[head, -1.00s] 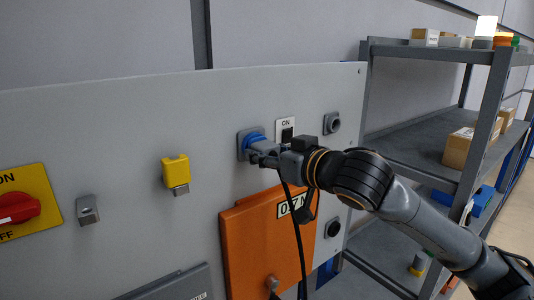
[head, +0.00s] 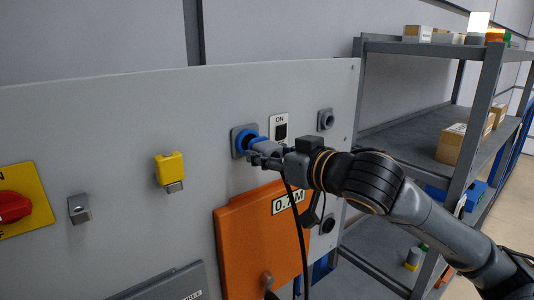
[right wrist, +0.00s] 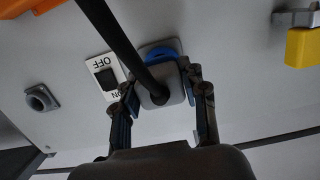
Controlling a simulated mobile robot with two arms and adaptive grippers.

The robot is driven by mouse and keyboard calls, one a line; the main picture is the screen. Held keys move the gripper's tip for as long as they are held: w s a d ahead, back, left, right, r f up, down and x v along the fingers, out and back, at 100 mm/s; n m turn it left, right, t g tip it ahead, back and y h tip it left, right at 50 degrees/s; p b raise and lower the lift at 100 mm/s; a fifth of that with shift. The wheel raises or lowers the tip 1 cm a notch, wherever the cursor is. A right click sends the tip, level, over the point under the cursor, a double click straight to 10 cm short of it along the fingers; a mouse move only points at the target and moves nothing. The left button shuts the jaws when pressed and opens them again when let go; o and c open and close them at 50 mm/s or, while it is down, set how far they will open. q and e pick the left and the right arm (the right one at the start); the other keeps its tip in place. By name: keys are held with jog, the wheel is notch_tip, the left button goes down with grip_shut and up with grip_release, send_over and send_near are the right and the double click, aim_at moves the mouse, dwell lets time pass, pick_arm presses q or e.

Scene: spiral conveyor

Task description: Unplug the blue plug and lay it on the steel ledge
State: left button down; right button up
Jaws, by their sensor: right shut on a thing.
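The blue plug (head: 250,141) is at its grey socket plate (head: 237,150) on the wall panel. My right gripper (head: 262,157) is shut on the plug's grey body, with the blue part between the fingers and the plate. The right wrist view shows the grey plug body (right wrist: 172,90) between the two fingers (right wrist: 166,103), with a blue rim behind it. A black cable hangs from the plug. I cannot tell if it is still seated. A grey ledge-like piece (head: 165,284) sits at the lower left; I cannot tell if it is the steel ledge. My left gripper is out of view.
An ON/OFF switch (head: 280,130) is just right of the plug. An orange cover (head: 245,235) is below. A yellow block (head: 169,168) and a red knob (head: 12,207) are to the left. A grey shelf rack (head: 400,145) with boxes stands on the right.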

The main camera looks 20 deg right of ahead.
jog(key=v, duration=0.4)
jog(key=shift+f, duration=0.25)
dwell(0.5)
